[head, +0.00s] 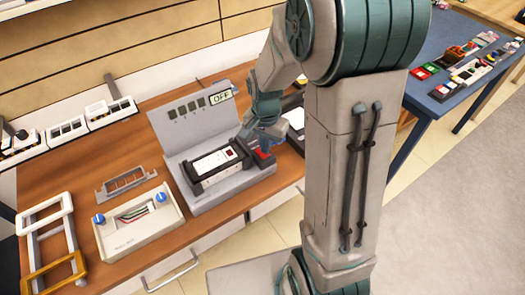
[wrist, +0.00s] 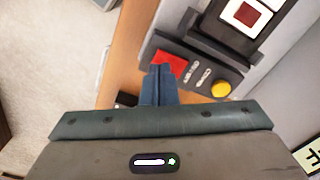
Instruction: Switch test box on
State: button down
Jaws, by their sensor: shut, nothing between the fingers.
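The grey test box (head: 180,128) stands on the wooden bench with an upright back panel. Its small display (head: 221,97) reads OFF. A white unit with a dark red window (head: 215,161) lies in a black holder at its front. A red switch (head: 263,154) is at the right end of the box. In the wrist view the red switch (wrist: 170,62) sits on a dark panel beside a yellow button (wrist: 220,89). My gripper (wrist: 160,70) is shut and empty, its fingertips at the edge of the red switch; I cannot tell whether they touch.
A white box with blue knobs (head: 138,219), a grey slotted rack (head: 126,184) and a frame with white and orange handles (head: 50,240) stand left of the test box. White power strips (head: 68,130) lie behind. A blue table (head: 450,65) with small parts is at right.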

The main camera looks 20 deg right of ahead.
jog(key=shift+f+b, duration=0.75)
jog(key=shift+f, duration=0.25)
jog(key=shift+r, duration=0.1)
jog(key=shift+r+p, duration=2.65)
jog(key=shift+r, duration=0.8)
jog(key=s+r+n+t, duration=0.3)
jog(key=s+r+n, duration=0.5)
jog(key=s+r, duration=0.4)
jog(key=shift+s+r, duration=0.4)
jog(key=shift+s, duration=0.85)
